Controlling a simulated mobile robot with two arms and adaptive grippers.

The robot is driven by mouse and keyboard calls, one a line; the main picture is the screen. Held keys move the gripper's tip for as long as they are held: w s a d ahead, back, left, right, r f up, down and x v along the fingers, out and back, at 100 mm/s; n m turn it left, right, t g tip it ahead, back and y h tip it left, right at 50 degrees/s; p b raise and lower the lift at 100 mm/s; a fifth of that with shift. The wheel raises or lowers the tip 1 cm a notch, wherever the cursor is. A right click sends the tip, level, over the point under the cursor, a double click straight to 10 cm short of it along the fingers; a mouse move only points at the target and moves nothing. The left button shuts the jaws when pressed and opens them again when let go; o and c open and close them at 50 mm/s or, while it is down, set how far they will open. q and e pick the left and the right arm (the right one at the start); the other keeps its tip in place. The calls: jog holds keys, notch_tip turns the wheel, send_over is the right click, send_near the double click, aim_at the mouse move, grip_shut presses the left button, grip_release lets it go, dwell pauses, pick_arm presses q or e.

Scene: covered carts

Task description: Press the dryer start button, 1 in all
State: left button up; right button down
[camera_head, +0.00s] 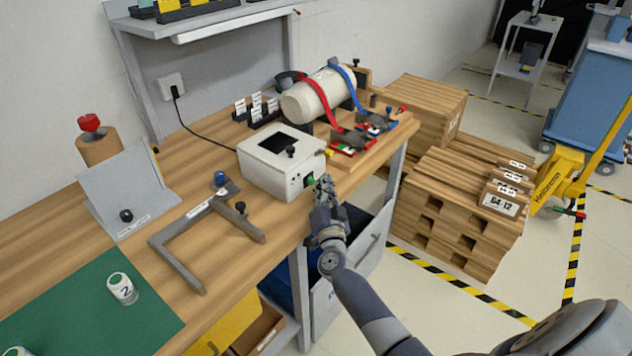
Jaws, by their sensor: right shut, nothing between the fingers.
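The dryer appears to be the white box (262,168) on the wooden workbench, with a dark knob on its top. A green button (309,181) shows on its front face, which is turned toward the bench's front edge. My right gripper (324,184) is shut and empty. In the picture its tips are just right of the green button; whether they touch it I cannot tell. My left gripper is not in view.
A white cylinder (318,94) with red and blue straps lies behind the dryer. A grey bracket (180,262) and a tilted grey plate (126,190) stand to the left. Pallets (455,225) stand right of the bench.

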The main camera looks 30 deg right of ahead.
jog(key=shift+w+a+r, duration=0.15)
jog(key=shift+a+r, duration=0.1)
jog(key=shift+r, duration=0.2)
jog(key=shift+f, duration=0.1)
jog(key=shift+s+d+f+p, duration=0.25)
jog(key=shift+s+p, duration=0.3)
jog(key=shift+p, duration=0.15)
jog(key=s, duration=0.1)
jog(key=s+d, duration=0.1)
jog(key=s, duration=0.1)
jog(key=shift+s+d+f+p, duration=0.1)
jog(key=shift+d+p, duration=0.2)
jog(key=shift+p, duration=0.05)
jog(key=shift+s+f, duration=0.1)
